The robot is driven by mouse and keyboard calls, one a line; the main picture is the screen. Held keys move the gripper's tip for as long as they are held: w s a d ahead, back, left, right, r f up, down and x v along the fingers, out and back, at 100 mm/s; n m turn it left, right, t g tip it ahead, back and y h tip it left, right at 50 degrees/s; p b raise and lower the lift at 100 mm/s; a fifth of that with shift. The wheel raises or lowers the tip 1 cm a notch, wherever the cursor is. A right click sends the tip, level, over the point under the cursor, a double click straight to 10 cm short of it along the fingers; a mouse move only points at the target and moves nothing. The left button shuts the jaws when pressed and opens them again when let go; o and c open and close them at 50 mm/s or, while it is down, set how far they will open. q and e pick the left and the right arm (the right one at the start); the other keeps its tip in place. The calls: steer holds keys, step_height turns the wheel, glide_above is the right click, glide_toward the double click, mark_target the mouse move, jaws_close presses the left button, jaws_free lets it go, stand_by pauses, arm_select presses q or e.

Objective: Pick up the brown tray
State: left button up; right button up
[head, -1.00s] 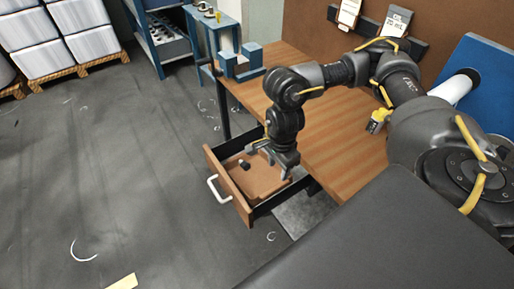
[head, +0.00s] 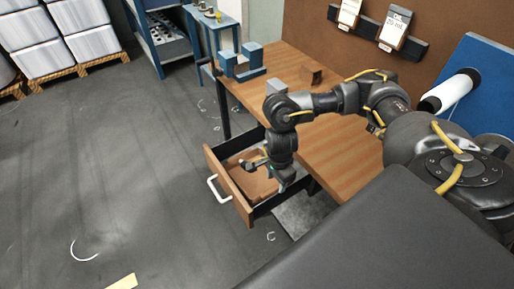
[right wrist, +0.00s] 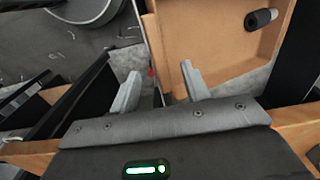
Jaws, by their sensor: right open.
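The brown tray (head: 256,186) lies inside an open wooden drawer (head: 236,204) below the bench in the head view. A small dark object (right wrist: 262,19) rests in the tray. My right gripper (head: 268,173) is over the drawer, pointing down, open and empty. In the right wrist view its two fingers (right wrist: 160,82) stand apart, one on each side of the tray's near wall, with the tray (right wrist: 218,55) extending away to the upper right. I cannot tell whether the fingers touch it. The gripper hides part of the tray in the head view. My left gripper is not in view.
The wooden bench (head: 345,150) stands above the drawer, carrying a blue bracket (head: 243,65) and a small brown block (head: 311,75). The drawer's white handle (head: 217,190) faces the open floor (head: 110,170) on the left. A white roll (head: 450,92) is at the right.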

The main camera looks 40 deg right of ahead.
mark_target(275, 188)
steer(key=shift+f, duration=1.6)
steer(key=shift+a, duration=0.1)
jaws_close()
